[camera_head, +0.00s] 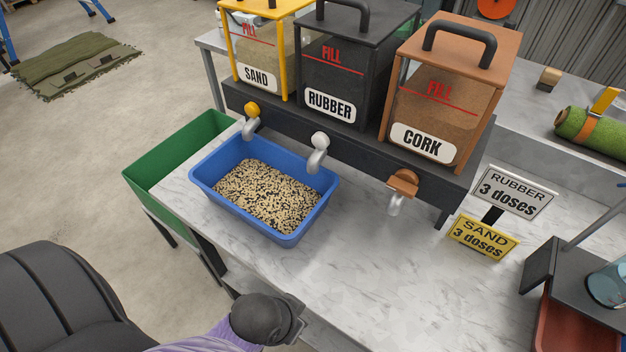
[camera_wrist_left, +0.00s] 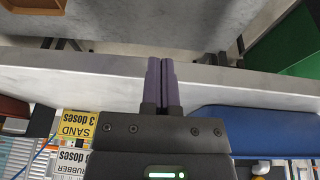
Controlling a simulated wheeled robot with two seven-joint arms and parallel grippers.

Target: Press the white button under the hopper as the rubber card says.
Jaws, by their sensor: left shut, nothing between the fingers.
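The white button (camera_head: 320,139) sits on the front of the black base, at the spout under the black RUBBER hopper (camera_head: 335,75). The white rubber card (camera_head: 508,190) reads "RUBBER 3 doses" and stands on the table at the right; it also shows upside down in the left wrist view (camera_wrist_left: 70,160). A blue tray (camera_head: 205,190) with a mix of pale and dark granules stands under the sand and rubber spouts. My left wrist is at the table's front edge, apart from the button. My left gripper (camera_wrist_left: 162,62) is shut and empty. My right gripper is out of view.
The yellow SAND hopper (camera_head: 262,45) and brown CORK hopper (camera_head: 450,90) flank the rubber one. A yellow card (camera_head: 483,238) reads "SAND 3 doses". A green bin (camera_head: 150,170) stands at the left. The marble tabletop (camera_head: 380,270) is clear between tray and cards.

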